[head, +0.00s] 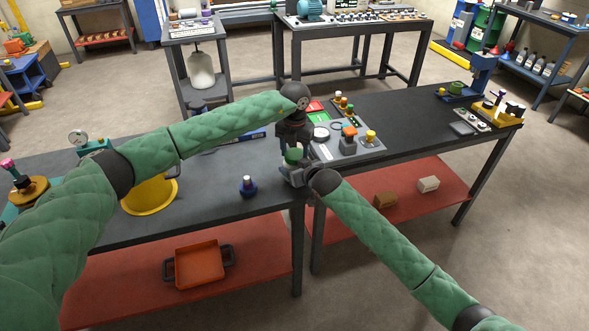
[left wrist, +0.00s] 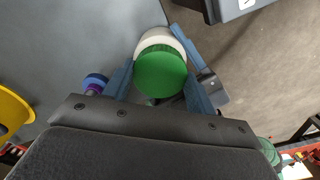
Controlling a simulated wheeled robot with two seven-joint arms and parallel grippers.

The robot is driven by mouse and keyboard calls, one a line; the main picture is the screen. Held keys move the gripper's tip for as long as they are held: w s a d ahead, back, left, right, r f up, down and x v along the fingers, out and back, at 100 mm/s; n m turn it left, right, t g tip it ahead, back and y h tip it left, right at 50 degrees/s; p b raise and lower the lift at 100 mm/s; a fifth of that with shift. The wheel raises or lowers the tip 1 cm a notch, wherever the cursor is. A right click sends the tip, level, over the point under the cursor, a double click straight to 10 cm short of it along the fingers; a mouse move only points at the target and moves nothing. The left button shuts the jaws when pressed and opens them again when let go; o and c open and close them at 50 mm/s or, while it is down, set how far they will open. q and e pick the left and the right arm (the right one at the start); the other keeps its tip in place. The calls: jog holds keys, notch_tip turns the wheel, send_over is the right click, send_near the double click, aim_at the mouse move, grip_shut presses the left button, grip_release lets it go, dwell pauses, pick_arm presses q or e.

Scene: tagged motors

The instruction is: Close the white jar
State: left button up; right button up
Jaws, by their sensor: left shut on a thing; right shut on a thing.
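The white jar (left wrist: 158,36) shows in the left wrist view as a pale rim behind its round green lid (left wrist: 160,75). The lid lines up with the jar's mouth, slightly offset in this view; I cannot tell whether it is fully seated. In the head view the green lid (head: 293,155) is between my two grippers, and the jar body is mostly hidden. My left gripper (head: 293,149) points down from above and is shut on the lid, with one finger on each side. My right gripper (head: 293,175) is just below, at the table's front edge, shut on the jar.
An orange bin (head: 199,266) stands on the lower red shelf.

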pick_arm(q)
jog(key=o, duration=1.1)
jog(key=shift+r, duration=2.3)
jog(key=shift+c, duration=0.5)
jog(key=shift+r+n, duration=1.7)
jog(key=shift+f, duration=0.15)
jog(key=shift+f, duration=3.85)
